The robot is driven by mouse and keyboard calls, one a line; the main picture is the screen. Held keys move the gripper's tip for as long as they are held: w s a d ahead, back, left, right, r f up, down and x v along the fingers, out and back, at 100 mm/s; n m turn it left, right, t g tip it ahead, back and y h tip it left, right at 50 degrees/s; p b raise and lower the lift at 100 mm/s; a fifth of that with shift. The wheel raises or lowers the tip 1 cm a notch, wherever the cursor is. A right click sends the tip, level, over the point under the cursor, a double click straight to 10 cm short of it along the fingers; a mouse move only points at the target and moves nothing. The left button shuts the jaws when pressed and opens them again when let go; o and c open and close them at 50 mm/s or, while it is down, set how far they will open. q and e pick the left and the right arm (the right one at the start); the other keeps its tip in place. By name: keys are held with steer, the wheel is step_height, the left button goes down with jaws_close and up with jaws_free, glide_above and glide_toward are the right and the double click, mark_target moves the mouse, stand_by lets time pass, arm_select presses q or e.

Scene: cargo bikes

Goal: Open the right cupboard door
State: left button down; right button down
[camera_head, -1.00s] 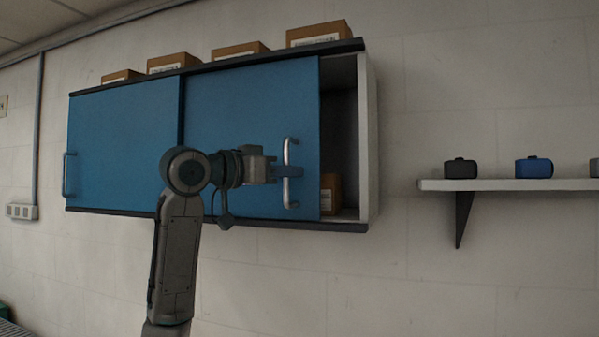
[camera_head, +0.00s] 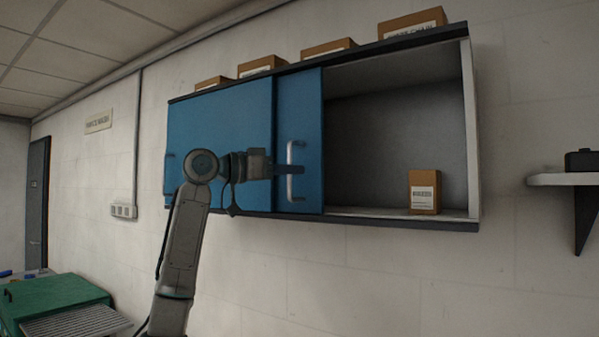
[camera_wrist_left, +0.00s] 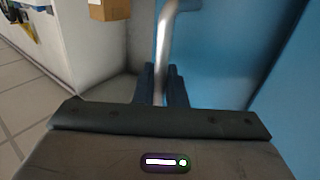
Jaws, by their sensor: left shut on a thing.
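The blue right sliding door (camera_head: 300,100) of the wall cupboard stands well to the left, mostly overlapping the blue left door (camera_head: 220,120). The right half of the cupboard is open and shows its grey inside. My left gripper (camera_head: 288,170) is shut on the right door's silver bar handle (camera_head: 296,155). In the left wrist view the handle (camera_wrist_left: 165,40) runs down between the two fingers (camera_wrist_left: 162,88). My right gripper is not in view.
A cardboard box (camera_head: 424,192) stands inside the open part, at its right. Several boxes (camera_head: 411,24) sit on the cupboard top. A wall shelf (camera_head: 562,180) is at the far right, and a green case (camera_head: 55,298) is at the lower left.

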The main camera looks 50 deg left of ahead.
arm_select(q)
steer(key=c, duration=1.6)
jaws_free()
steer(key=shift+c, duration=0.2)
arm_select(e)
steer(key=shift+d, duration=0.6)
